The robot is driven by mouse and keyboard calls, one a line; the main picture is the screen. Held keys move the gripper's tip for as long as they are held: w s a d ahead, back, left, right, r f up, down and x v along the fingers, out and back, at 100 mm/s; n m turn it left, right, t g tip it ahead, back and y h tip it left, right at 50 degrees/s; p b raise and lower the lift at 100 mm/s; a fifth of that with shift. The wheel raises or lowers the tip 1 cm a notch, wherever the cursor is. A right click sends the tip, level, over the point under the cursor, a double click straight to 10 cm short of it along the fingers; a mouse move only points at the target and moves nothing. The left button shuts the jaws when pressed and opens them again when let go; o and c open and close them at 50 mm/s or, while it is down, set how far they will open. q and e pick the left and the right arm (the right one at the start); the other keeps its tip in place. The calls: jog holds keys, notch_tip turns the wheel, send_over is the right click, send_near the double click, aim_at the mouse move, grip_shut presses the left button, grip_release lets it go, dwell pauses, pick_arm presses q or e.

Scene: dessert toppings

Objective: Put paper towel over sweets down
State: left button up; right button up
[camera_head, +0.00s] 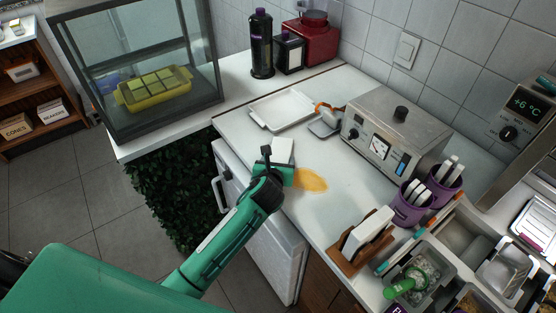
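My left gripper (284,168) is over the left part of the white counter, pointing away from me. A small white folded piece, which looks like the paper towel (283,149), shows right at its fingertips and appears held there. The fingers are partly hidden by the wrist. An orange-yellow spill (311,180) lies on the counter just right of the gripper, uncovered. Yellow square sweets (154,86) sit in a yellow tray (150,104) inside a glass case at the upper left. My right gripper is not in view.
A white tray (283,111) lies behind the gripper. A steel machine (393,134), purple cups (410,207) and a wooden holder (346,257) stand to the right. Metal topping bins (466,233) fill the lower right. The counter around the spill is clear.

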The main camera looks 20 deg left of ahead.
pick_arm(q)
jog(key=o, duration=0.3)
jog(key=shift+r, duration=0.15)
jog(key=v, duration=1.2)
